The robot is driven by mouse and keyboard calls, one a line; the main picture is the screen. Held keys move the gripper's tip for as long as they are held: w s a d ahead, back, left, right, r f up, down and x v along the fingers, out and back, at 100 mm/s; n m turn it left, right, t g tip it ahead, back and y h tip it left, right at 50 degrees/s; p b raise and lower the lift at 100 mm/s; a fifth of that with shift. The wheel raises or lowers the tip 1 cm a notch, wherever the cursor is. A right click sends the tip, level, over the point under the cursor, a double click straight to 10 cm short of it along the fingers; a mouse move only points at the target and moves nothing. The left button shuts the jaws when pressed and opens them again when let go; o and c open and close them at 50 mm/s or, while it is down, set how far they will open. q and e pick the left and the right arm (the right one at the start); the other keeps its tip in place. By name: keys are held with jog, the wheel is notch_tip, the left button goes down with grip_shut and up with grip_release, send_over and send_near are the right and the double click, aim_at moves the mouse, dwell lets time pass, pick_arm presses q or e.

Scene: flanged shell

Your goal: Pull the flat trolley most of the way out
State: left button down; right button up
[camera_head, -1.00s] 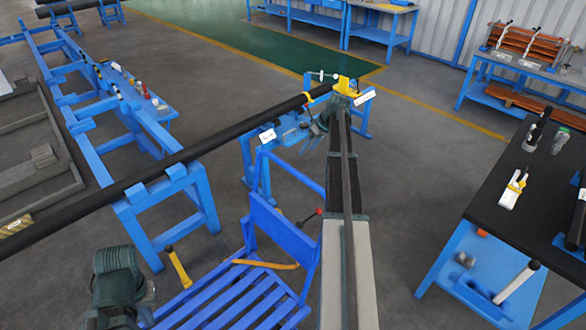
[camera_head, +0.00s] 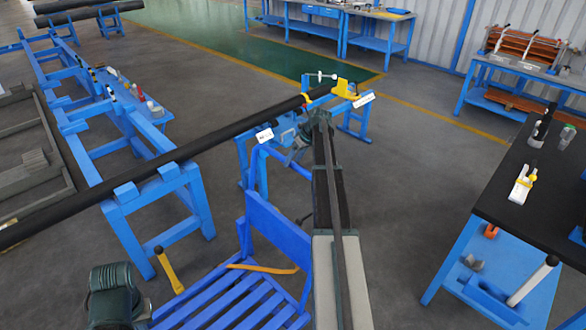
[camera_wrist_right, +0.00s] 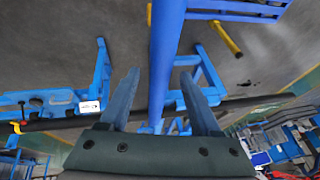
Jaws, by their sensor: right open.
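The flat trolley (camera_head: 230,302) is blue, with a slatted deck at the bottom of the head view, a solid end panel (camera_head: 278,232) and a tubular handle (camera_head: 253,170) rising above it. My right gripper (camera_head: 294,143) is by the top of the handle; my own arm partly hides it there. In the right wrist view the fingers of this gripper (camera_wrist_right: 158,85) are spread apart, with a blue tube (camera_wrist_right: 163,70), seemingly the handle, running between them. Whether a finger touches the tube cannot be told. My left arm shows only as a dark green part at lower left; its gripper is out of view.
A long black pipe (camera_head: 200,148) crosses on blue stands (camera_head: 155,190) beyond the trolley. A black-topped workbench (camera_head: 495,190) is at right. Grey floor (camera_head: 400,180) is clear between trolley and workbench.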

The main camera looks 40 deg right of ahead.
jog(key=shift+w+f, duration=0.15)
jog(key=shift+f, duration=0.2)
grip_shut()
dwell(1.2)
